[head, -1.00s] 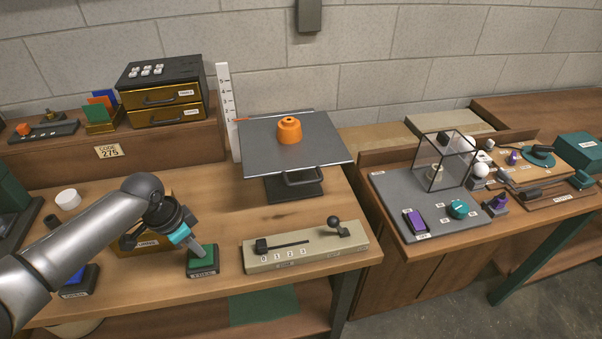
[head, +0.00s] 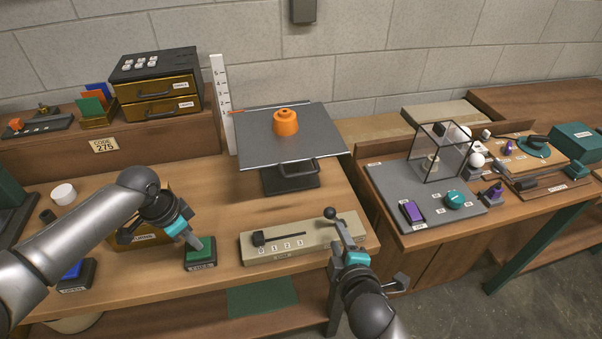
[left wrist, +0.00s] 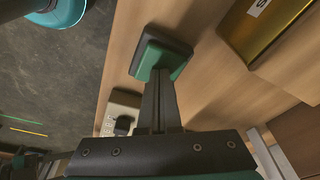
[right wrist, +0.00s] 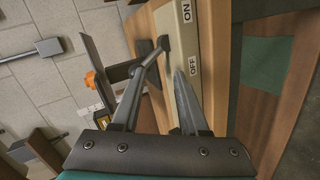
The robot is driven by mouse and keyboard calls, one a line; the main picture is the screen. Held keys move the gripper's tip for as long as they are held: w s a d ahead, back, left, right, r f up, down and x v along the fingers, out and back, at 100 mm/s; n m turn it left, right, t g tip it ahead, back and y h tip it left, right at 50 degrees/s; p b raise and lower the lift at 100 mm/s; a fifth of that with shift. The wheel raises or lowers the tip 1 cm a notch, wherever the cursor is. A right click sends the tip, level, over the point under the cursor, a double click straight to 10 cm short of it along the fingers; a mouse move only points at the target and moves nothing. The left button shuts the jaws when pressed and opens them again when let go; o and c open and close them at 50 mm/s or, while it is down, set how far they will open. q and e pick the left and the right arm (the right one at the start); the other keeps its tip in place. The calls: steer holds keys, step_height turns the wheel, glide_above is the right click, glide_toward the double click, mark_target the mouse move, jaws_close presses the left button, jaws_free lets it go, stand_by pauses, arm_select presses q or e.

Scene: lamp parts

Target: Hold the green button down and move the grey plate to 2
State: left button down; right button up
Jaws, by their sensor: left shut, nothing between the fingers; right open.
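The grey plate (head: 262,147) lies level on its dark stand, with an orange knob-like part (head: 286,123) on top. A red pointer at its left edge meets the white numbered scale (head: 224,95), near 2 as far as I can read. My left gripper (head: 200,246) is shut and empty, its tips at the green button (head: 203,256); how far the button is pressed is unclear. The button also shows in the left wrist view (left wrist: 176,70). My right gripper (right wrist: 160,75) is open at the black-knobbed lever (right wrist: 152,57); contact is unclear.
The lever sits on a beige box (head: 300,258) with a slider and digits from 0. A blue button (head: 74,271) is at the left. A grey panel with a glass case (head: 440,155) stands on the right bench, beyond a gap between benches.

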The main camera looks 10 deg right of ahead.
mark_target(302, 175)
steer(key=w+a+r+n+t+y, duration=0.25)
steer(key=a+r+n, duration=0.2)
steer(key=r, duration=0.55)
steer(key=shift+h, duration=0.45)
steer(key=x, duration=1.1)
steer(key=shift+w+a+r, duration=0.1)
steer(key=shift+w+a, duration=0.1)
jaws_close()
steer(key=shift+r, duration=0.1)
